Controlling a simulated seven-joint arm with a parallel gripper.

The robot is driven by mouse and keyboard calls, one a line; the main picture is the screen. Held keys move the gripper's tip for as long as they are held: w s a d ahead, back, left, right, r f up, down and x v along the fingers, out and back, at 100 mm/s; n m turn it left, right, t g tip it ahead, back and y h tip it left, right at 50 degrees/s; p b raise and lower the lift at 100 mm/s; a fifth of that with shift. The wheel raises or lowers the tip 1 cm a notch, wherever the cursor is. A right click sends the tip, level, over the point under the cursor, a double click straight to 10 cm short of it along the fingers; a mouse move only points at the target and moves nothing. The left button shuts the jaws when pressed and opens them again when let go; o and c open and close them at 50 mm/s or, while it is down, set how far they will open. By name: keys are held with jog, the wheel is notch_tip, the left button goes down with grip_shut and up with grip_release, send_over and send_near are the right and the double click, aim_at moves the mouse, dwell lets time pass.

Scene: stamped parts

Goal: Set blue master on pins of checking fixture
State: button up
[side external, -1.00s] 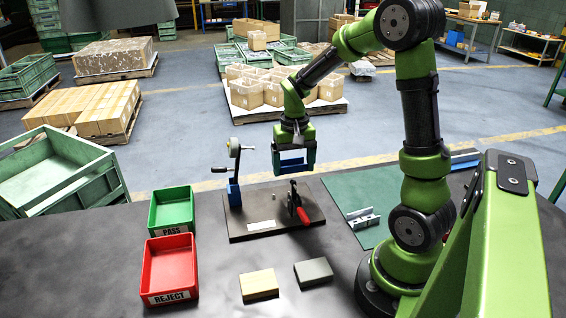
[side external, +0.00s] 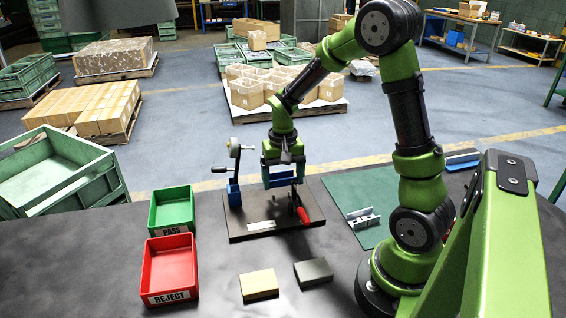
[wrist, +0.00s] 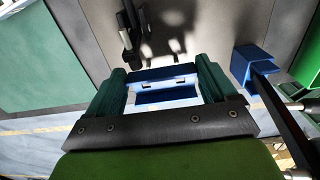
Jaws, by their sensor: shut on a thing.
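My gripper (side external: 283,180) is shut on the blue master (wrist: 166,92), a blue channel-like part held across between the two fingers in the wrist view. In the side view, the gripper and master hang above the checking fixture (side external: 262,232), a dark plate on the bench. The master appears apart from the plate. The fixture carries a clamp with a red handle (side external: 303,214) at right and a blue upright with a crank and dial (side external: 234,190) at left. The pins are too small or hidden to make out clearly.
A green PASS tray (side external: 171,208) and a red REJECT tray (side external: 169,266) stand left of the fixture. A tan block (side external: 259,284) and a dark block (side external: 313,272) lie in front. A grey metal part (side external: 363,218) lies on the green mat (side external: 350,190) at right.

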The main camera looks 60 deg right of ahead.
aim_at(283, 202)
jog(key=shift+f, duration=1.25)
jog(key=shift+f, duration=1.35)
dwell(0.4)
jog(key=o, duration=1)
jog(key=shift+r, duration=0.1)
notch_tip(283, 202, up, 17)
jog(key=shift+f, duration=0.15)
jog(key=s+a+r+n+t, duration=0.1)
jog(key=s+a+r+t, duration=0.1)
jog(key=a, duration=0.3)
jog(key=s+a+r+n+t+y, duration=0.1)
jog(key=s+a+n+t, duration=0.1)
jog(key=s+a, duration=0.3)
jog(key=s+a+r+n+t+y, duration=0.1)
jog(key=s+a+r+n+t, duration=0.1)
jog(key=a, duration=0.3)
jog(key=shift+s+a+r+t, duration=0.15)
jog(key=shift+s+r+t, duration=0.15)
jog(key=shift+s+t, duration=0.35)
